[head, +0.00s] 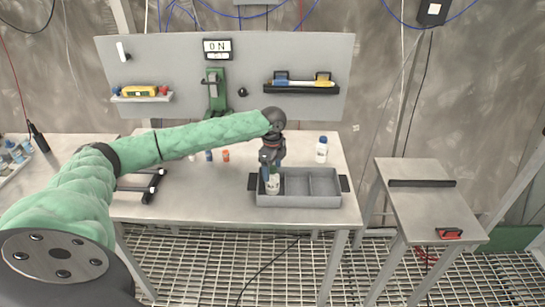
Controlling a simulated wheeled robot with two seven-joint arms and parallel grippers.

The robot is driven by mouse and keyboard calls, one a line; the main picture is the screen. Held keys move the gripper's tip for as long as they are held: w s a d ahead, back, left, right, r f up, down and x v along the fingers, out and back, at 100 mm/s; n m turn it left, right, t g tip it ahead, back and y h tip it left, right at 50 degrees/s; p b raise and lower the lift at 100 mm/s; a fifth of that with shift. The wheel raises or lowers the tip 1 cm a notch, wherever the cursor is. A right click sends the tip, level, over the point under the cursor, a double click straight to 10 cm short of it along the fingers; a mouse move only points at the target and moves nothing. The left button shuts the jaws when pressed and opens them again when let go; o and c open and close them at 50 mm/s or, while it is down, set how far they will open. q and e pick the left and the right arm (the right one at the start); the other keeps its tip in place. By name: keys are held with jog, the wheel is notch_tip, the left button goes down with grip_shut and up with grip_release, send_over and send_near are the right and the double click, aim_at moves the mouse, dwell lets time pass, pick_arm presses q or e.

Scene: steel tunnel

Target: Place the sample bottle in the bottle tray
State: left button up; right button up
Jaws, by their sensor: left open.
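The grey bottle tray (300,202) lies near the front right of the table, with dark handles at its ends and compartments inside. A small whitish bottle (273,187) stands in its left compartment, appearing upright. My left gripper (269,172) is open and points down right at this bottle's top. The fingers hide part of the bottle, and I cannot tell whether they touch it. Another white bottle with a blue cap (321,150) stands upright on the table behind the tray's right part. The tray's other compartments look empty. My right gripper is not in view.
A dark-framed rack (152,187) lies at the left. A back panel (170,60) holds shelves and a green device (216,92). A side bench (430,205) stands right, across a gap.

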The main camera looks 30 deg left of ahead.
pick_arm(q)
notch_tip(320, 180, up, 7)
jog(key=shift+r+b, duration=0.15)
jog(key=shift+b, duration=0.9)
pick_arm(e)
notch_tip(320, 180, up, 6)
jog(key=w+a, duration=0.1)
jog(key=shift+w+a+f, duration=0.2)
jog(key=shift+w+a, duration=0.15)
pick_arm(q)
jog(key=shift+s, duration=0.1)
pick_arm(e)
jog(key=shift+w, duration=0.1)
